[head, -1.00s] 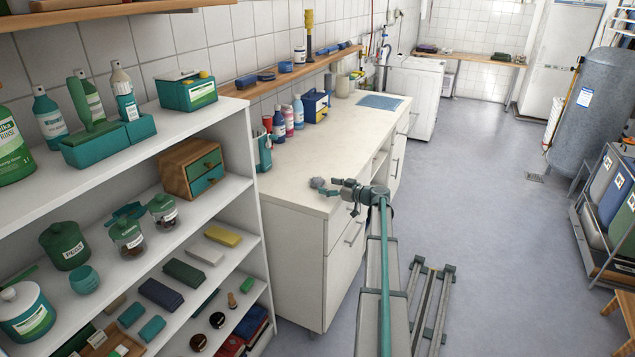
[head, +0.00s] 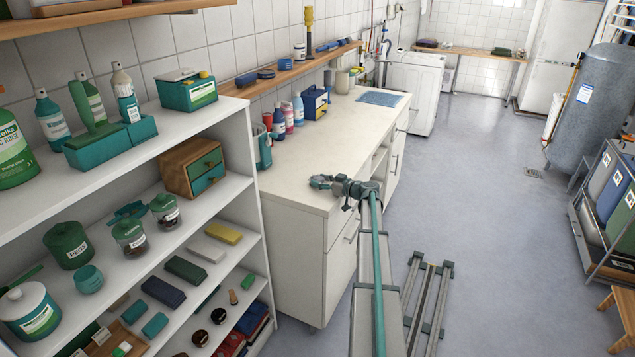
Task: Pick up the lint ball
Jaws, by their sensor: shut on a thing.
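My gripper (head: 317,182) is low over the near end of the pale worktop (head: 350,140), close to its front corner. It is shut on the lint ball (head: 321,181), a small grey lump mostly hidden between the fingers. I cannot tell whether the ball still touches the worktop.
Several bottles (head: 288,117) and a blue-and-yellow box (head: 314,103) stand along the wall side of the worktop. An open white shelf unit (head: 247,150) with jars and boxes stands at left. The middle of the worktop is clear.

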